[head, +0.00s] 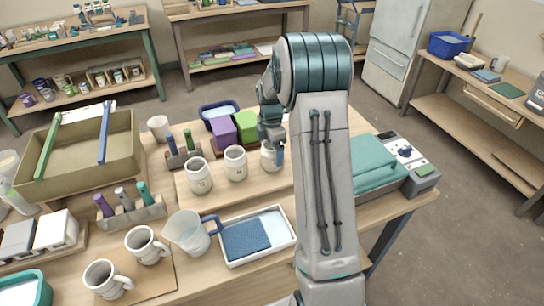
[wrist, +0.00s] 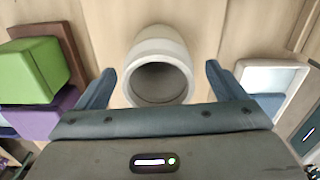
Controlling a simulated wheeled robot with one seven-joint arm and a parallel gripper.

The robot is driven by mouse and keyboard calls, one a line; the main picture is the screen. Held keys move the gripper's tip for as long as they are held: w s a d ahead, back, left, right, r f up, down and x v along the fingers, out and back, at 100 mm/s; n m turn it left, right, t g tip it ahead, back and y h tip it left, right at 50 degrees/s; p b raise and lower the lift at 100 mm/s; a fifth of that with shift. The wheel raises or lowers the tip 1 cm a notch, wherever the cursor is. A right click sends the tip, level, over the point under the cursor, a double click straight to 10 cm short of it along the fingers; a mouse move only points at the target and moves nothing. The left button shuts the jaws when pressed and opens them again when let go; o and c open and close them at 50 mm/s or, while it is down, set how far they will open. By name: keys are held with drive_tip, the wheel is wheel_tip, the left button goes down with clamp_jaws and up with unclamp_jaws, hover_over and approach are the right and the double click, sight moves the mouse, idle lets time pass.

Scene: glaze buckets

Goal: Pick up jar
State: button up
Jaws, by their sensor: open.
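Three off-white jars stand in a row on a wooden board in the head view: a left jar (head: 198,176), a middle jar (head: 235,164) and a right jar (head: 269,158). My gripper (head: 274,142) is at the right jar, which it partly hides. In the wrist view one pale jar (wrist: 158,50) with an open, empty-looking mouth lies between the two blue fingers of my gripper (wrist: 160,72). The fingers are spread wide, with a gap on each side of the jar.
A purple block (head: 223,131) and a green block (head: 246,124) stand close behind the jars. A white tray (head: 284,242) with a blue pad and a clear pitcher (head: 188,232) are in front. A tool holder (head: 183,158) is to the left. A teal-topped device (head: 375,160) stands right of my arm.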

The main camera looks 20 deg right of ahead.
drive_tip(key=shift+d+f, duration=0.15)
drive_tip(key=shift+f, duration=1.6)
drive_tip(key=shift+w, duration=0.1)
drive_tip(key=c, duration=1.3)
drive_tip(key=shift+r, duration=0.1)
